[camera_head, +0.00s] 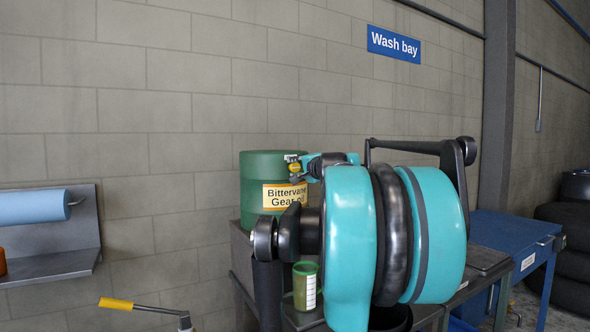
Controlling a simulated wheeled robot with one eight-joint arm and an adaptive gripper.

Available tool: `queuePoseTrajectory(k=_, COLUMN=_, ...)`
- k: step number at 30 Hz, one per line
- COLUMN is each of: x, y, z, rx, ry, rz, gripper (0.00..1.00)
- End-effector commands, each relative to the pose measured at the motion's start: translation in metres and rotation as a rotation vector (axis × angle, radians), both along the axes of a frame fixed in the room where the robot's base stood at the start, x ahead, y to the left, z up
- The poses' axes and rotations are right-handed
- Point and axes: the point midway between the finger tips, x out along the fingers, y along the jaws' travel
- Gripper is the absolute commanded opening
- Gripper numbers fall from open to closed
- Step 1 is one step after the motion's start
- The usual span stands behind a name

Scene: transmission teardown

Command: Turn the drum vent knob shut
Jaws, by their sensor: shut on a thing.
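The green oil drum (258,170) stands by the wall, with a yellow label reading "Bittervane Gear oil". A small yellow and dark fitting, the drum vent knob (294,166), shows at the drum's upper right edge. My arm comes in from the right, and my gripper (302,170) is at the knob, shut on it. The fingers are small here and partly hidden by my arm, so the knob's exact turn angle cannot be made out.
My large teal arm links fill the middle right. A blue workbench (520,235) and stacked tyres (568,255) are at right. A shelf with a blue roll (35,206) is at left.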

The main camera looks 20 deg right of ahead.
Motion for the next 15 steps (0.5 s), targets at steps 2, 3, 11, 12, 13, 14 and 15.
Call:
queuePoseTrajectory(k=2, x=-0.0001, y=-0.0007, z=-0.0003, rx=0.020, ry=0.004, rz=-0.001, gripper=0.02)
queuePoseTrajectory(k=3, x=-0.0001, y=-0.0007, z=-0.0003, rx=0.028, ry=0.006, rz=-0.001, gripper=0.02)
queuePoseTrajectory(k=11, x=-0.0001, y=-0.0006, z=-0.0004, rx=0.049, ry=0.010, rz=-0.001, gripper=0.02)
queuePoseTrajectory(k=12, x=-0.0001, y=-0.0006, z=-0.0004, rx=0.049, ry=0.010, rz=-0.001, gripper=0.02)
queuePoseTrajectory(k=13, x=-0.0002, y=-0.0005, z=-0.0004, rx=0.049, ry=0.010, rz=-0.001, gripper=0.02)
queuePoseTrajectory(k=14, x=-0.0002, y=-0.0005, z=-0.0004, rx=0.049, ry=0.010, rz=-0.001, gripper=0.02)
queuePoseTrajectory(k=15, x=-0.0002, y=-0.0005, z=-0.0004, rx=0.049, ry=0.010, rz=-0.001, gripper=0.02)
